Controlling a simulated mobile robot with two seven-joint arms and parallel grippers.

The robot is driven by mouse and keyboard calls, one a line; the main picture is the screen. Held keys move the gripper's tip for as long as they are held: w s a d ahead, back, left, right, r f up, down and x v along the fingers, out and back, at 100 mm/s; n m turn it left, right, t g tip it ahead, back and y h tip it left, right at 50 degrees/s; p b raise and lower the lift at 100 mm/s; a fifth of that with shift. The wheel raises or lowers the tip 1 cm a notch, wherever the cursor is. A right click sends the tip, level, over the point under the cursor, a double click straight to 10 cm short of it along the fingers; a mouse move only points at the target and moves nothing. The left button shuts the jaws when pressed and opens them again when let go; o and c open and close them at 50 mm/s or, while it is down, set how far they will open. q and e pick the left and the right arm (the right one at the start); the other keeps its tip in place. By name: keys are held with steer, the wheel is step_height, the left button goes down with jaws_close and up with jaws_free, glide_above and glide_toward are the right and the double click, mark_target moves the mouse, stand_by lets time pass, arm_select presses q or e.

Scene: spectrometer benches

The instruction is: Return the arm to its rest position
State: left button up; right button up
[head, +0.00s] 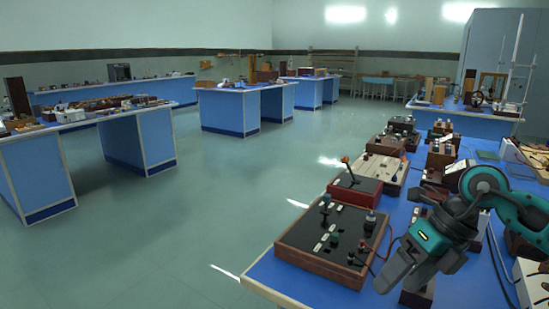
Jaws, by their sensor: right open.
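My right arm, teal and dark grey, comes in from the right edge over the near blue bench (262,274). My right gripper (392,284) points down and to the left, low over the bench's near part. It is open, and I see nothing held between its fingers. Just left of it on the bench is a wooden-framed box with a black top panel (318,238), with knobs and a switch. The gripper hides part of the bench and a small block behind it. My left gripper is not in view.
A red box with a lever (354,188) and a light wooden board (382,173) sit farther back on the crowded bench. A white box (532,282) is at the right edge. Blue benches with instruments (149,143) stand at left. The floor (225,185) between is clear.

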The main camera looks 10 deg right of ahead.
steer(key=a+r+m+t+y+p, duration=0.2)
steer(key=a+m+t+y, duration=0.45)
steer(key=a+y, duration=0.85)
step_height(320, 180, down, 8)
steer(key=d+m+t+h, duration=0.3)
steer(key=m+t+h, duration=0.75)
steer(key=m, duration=0.85)
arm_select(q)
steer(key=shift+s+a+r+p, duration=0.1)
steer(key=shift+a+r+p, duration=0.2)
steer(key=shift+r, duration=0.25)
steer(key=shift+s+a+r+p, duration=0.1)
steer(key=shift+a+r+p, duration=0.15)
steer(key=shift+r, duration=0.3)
arm_select(e)
steer(key=s+d+f+m+g+h, duration=0.1)
steer(key=s+f+m+g+h, duration=0.2)
steer(key=f, duration=0.6)
steer(key=s+d+f+m+g+h, duration=0.2)
steer(key=s+f+m+g+h, duration=0.2)
steer(key=s+f+m, duration=0.3)
step_height(320, 180, down, 2)
steer(key=shift+s+f+h, duration=0.1)
steer(key=shift+s+h, duration=0.35)
steer(key=shift+s, duration=0.2)
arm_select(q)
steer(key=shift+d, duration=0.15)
arm_select(e)
steer(key=shift+d+m, duration=0.1)
steer(key=shift+m, duration=0.15)
